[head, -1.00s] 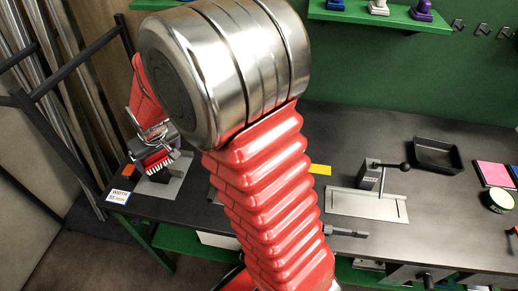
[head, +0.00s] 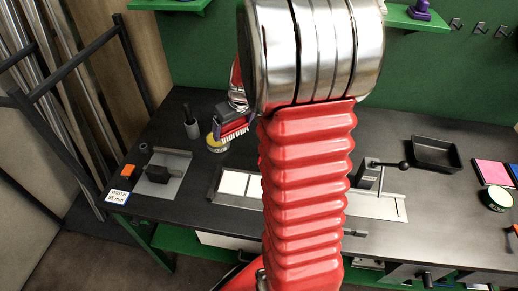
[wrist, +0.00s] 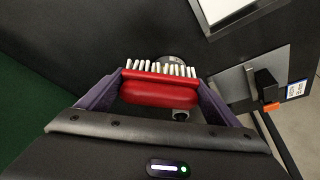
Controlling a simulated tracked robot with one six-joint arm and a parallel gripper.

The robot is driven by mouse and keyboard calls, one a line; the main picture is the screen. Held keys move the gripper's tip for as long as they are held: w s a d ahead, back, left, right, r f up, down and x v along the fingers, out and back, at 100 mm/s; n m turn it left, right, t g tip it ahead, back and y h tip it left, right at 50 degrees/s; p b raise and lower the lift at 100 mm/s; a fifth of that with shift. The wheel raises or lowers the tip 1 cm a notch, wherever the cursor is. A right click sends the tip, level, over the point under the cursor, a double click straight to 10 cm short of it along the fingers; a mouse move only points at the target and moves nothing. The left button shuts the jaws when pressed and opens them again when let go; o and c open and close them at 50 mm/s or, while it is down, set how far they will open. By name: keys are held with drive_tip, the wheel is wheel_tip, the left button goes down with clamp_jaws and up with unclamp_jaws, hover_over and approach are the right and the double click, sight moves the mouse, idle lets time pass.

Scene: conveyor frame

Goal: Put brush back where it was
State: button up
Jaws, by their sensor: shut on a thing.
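The brush has a red body and white bristles. In the wrist view the brush (wrist: 160,92) sits crosswise between the two purple fingers of my gripper (wrist: 160,90), which is shut on it. In the head view the brush (head: 234,131) shows just left of my arm, bristles downward, above the back left of the bench. My gripper (head: 238,100) is partly hidden behind my arm there. A round tin with a yellow top (head: 217,144) lies just below and left of the brush in the picture; I cannot tell the height between them.
A dark cup with a stick (head: 192,128) stands left of the tin. A grey plate with a black block (head: 162,176) is at the bench's left end. A tray with white tiles (head: 233,184) lies in front. A clamp fixture (head: 368,176) and black tray (head: 434,154) are right.

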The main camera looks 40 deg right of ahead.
drive_tip(key=s+d, duration=0.4)
drive_tip(key=d, duration=0.3)
drive_tip(key=shift+s+r, duration=0.15)
drive_tip(key=shift+r, duration=0.25)
drive_tip(key=shift+f, duration=3.15)
drive_tip(key=shift+f, duration=1.85)
drive_tip(key=shift+f, duration=0.1)
drive_tip(key=o, duration=1)
